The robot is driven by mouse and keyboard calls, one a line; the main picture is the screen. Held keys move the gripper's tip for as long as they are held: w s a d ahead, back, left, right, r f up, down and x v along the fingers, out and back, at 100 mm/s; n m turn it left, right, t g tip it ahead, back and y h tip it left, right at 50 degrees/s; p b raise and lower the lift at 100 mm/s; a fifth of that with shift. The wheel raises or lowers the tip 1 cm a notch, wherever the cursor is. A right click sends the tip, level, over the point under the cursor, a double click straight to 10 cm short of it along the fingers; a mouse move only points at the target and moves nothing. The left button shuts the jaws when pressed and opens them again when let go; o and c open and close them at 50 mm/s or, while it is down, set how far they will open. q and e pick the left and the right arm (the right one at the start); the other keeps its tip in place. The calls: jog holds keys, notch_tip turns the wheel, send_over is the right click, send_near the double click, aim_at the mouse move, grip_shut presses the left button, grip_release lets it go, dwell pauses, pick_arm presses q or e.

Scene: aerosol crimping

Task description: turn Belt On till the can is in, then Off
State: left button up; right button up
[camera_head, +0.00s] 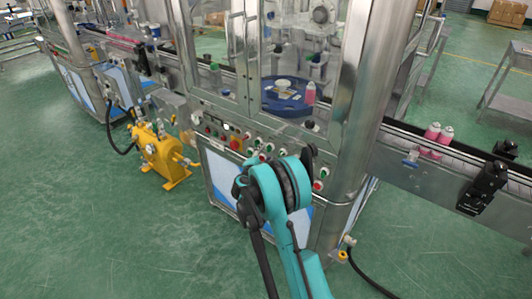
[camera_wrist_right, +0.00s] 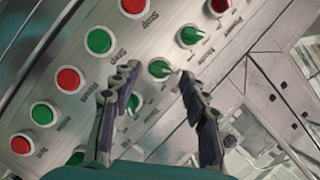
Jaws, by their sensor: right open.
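My right gripper (camera_wrist_right: 158,74) is open in front of the control panel in the right wrist view, its two fingers spread around a green selector knob (camera_wrist_right: 160,69). I cannot tell whether they touch it, nor read its label. A second green knob (camera_wrist_right: 189,35) sits beyond it. In the head view my teal right arm hides the fingers and part of the panel (camera_head: 222,128). One pink can (camera_head: 310,93) stands at the right of the blue star wheel (camera_head: 270,104) inside the cabinet. Two pink cans (camera_head: 438,132) stand on the conveyor (camera_head: 387,138) at right. My left gripper is out of view.
Red buttons (camera_wrist_right: 69,79) and green buttons (camera_wrist_right: 99,41) surround the knobs. A steel post (camera_head: 350,90) stands right of the cabinet window. A yellow pump (camera_head: 160,157) stands on the floor at left. The green floor in front is mostly clear.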

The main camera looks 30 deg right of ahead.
jog(key=v, duration=1)
jog(key=shift+s+r, duration=0.1)
jog(key=w+a+r+n+t+y, duration=0.1)
jog(key=a+r+n+t+y, duration=0.2)
jog(key=r, duration=0.5)
jog(key=w+a+r+n+t+y, duration=0.1)
jog(key=a+r+n+t, duration=0.35)
jog(key=r, duration=0.45)
jog(key=s+a+r+n+y, duration=0.2)
jog(key=s+a+n+y, duration=0.15)
jog(key=a, duration=0.25)
jog(key=s+a+r+n+y, duration=0.2)
jog(key=a+n+y, duration=0.2)
jog(key=a+y, duration=0.15)
jog(key=s+a+f+n+g+y, duration=0.1)
jog(key=s+a+f+n+g, duration=0.15)
jog(key=s, duration=0.35)
jog(key=s+a+f+n+g+y, duration=0.1)
jog(key=s+a+f+n+g, duration=0.15)
jog(key=s+f, duration=0.2)
jog(key=s+d+f+n+g+h, duration=0.1)
jog(key=s+d+f+g, duration=0.1)
jog(key=s, duration=0.6)
jog(key=s+d+f+g+h, duration=0.2)
jog(key=s+d+f+g, duration=0.1)
jog(key=s+f, duration=0.3)
jog(key=shift+s+d+f+n+g, duration=0.25)
jog(key=shift+s+n+g, duration=0.25)
jog(key=shift+s, duration=0.5)
